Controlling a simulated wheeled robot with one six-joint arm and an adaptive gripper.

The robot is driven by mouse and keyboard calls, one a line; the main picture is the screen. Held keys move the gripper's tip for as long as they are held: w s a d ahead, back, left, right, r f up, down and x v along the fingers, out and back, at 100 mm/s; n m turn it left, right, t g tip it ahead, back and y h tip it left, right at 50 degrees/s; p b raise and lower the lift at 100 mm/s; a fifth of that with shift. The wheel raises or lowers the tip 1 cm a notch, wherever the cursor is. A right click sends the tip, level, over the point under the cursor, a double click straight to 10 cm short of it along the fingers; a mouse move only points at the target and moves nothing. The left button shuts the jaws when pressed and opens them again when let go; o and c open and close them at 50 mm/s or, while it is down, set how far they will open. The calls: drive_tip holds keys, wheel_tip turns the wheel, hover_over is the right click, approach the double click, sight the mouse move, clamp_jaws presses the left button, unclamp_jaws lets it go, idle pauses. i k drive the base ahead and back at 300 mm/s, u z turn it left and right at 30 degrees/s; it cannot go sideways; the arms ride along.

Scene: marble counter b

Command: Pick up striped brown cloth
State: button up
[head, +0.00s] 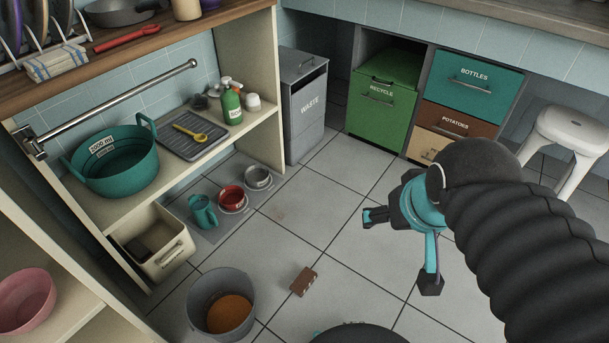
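My gripper (402,250) is at the right of the view, fingers spread wide, empty, above the floor. It is apart from both and far from the counter cloth.
A grey bucket (253,301) with orange-brown contents stands on the floor. A teal basin (112,170) and dark tray (194,137) sit on the lower shelf. A metal rail (120,105) runs below the counter. A white stool (574,135) stands right.

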sight(303, 280)
drive_tip(key=u, duration=2.25)
drive_tip(key=k, duration=1)
drive_tip(key=z, duration=1.15)
drive_tip(key=i, duration=0.5)
drive_tip(key=u, duration=0.05)
